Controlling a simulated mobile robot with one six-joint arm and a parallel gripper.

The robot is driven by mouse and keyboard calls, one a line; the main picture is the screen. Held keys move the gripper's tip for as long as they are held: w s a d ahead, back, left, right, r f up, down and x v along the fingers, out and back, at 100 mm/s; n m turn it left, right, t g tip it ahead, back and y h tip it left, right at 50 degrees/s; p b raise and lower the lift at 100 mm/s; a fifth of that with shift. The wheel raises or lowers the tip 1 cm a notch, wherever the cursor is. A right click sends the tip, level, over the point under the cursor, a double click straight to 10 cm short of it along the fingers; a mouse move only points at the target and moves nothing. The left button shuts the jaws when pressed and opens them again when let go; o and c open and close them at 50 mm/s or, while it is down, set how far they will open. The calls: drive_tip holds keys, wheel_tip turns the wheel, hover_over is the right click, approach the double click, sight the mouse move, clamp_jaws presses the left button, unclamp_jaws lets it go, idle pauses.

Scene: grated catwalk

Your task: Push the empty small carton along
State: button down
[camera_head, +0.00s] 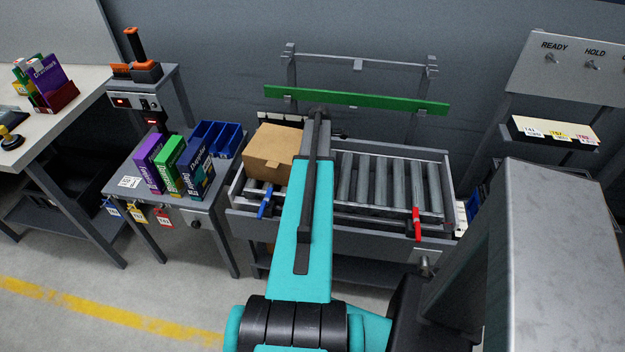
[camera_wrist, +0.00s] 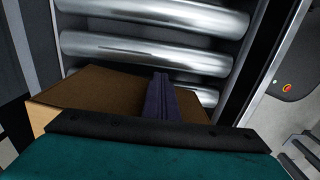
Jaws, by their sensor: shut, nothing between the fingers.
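The small brown carton (camera_head: 271,153) sits at the left end of the roller conveyor (camera_head: 385,183), on the left of my arm in the head view. Its top looks closed, so its inside cannot be seen. In the wrist view the carton (camera_wrist: 98,88) lies under and beside my gripper (camera_wrist: 162,88), whose dark fingers are together and empty. They overlap the carton's right part in that view; whether they touch it is unclear. My arm hides the carton's right edge in the head view.
Bare rollers extend right of my arm. A blue lever (camera_head: 265,203) and a red lever (camera_head: 417,223) stand at the conveyor's front rail. A green bar (camera_head: 370,101) spans behind. Left, a side table (camera_head: 128,183) holds upright boxes and blue bins (camera_head: 214,138).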

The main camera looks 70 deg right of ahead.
drive_tip(key=shift+d, duration=0.1)
idle(0.3)
drive_tip(key=shift+s, duration=0.1)
drive_tip(key=shift+s+d, duration=0.15)
drive_tip(key=shift+s, duration=0.45)
drive_tip(key=s, duration=0.2)
drive_tip(key=r, duration=0.1)
drive_tip(key=shift+s+d, duration=0.35)
drive_tip(key=shift+s, duration=0.05)
wheel_tip(320, 180, up, 9)
drive_tip(key=b, duration=0.1)
drive_tip(key=shift+w+b, duration=0.15)
drive_tip(key=shift+b, duration=0.2)
drive_tip(key=shift+a, duration=0.1)
